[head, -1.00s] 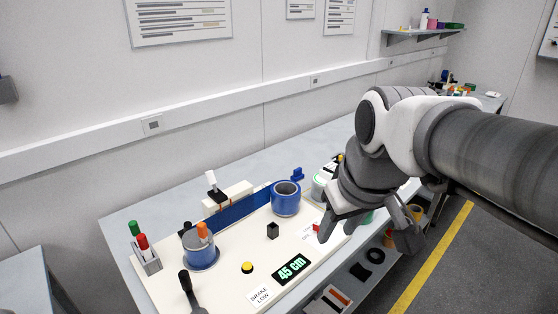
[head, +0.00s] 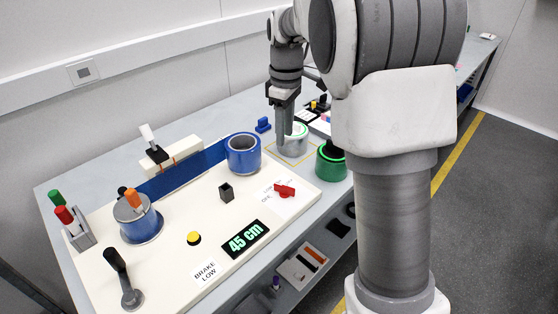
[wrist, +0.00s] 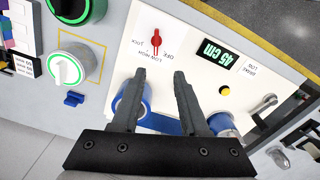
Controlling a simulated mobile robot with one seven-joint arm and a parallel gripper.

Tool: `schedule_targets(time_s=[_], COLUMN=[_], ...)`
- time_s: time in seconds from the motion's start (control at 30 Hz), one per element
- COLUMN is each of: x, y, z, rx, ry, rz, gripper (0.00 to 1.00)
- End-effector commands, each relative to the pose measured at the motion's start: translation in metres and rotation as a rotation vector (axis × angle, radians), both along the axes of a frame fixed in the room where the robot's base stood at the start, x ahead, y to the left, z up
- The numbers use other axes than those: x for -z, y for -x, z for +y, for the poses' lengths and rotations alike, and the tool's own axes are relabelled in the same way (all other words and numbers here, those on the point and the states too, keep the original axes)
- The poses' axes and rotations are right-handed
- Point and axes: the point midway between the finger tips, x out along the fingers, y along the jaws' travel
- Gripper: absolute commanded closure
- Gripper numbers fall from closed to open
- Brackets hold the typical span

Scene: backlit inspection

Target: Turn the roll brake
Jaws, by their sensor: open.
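The roll brake is a red knob (head: 284,190) on a white label near the right end of the cream board. In the wrist view the red knob (wrist: 155,46) lies just beyond the fingertips, with lettering around it, partly readable as OFF, LOW, HIGH and LOCK. A BRAKE LOW sign (head: 205,273) lies on the board's front. My gripper (head: 283,138) points down behind the knob, near the silver roll; in the wrist view its two fingers (wrist: 159,76) are apart with nothing between them, clear of the knob.
A blue roll (head: 243,153) with a blue web stands behind the knob. A silver roll (head: 293,140) and a green roll (head: 331,160) are to the right. The board also holds a 45 cm display (head: 246,239), yellow button (head: 194,238), black block (head: 226,192) and lever (head: 122,278).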

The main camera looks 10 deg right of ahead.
Motion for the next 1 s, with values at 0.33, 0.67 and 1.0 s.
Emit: schedule_targets(time_s=[0.33,0.67,1.0], x=[0.030,0.100,0.166], y=[-0.008,-0.007,-0.008], z=[0.002,0.001,0.001], rx=[-0.038,-0.036,-0.036], ry=[0.004,0.005,0.006], rz=[0.019,0.021,0.018], gripper=[0.56,0.56,0.56])
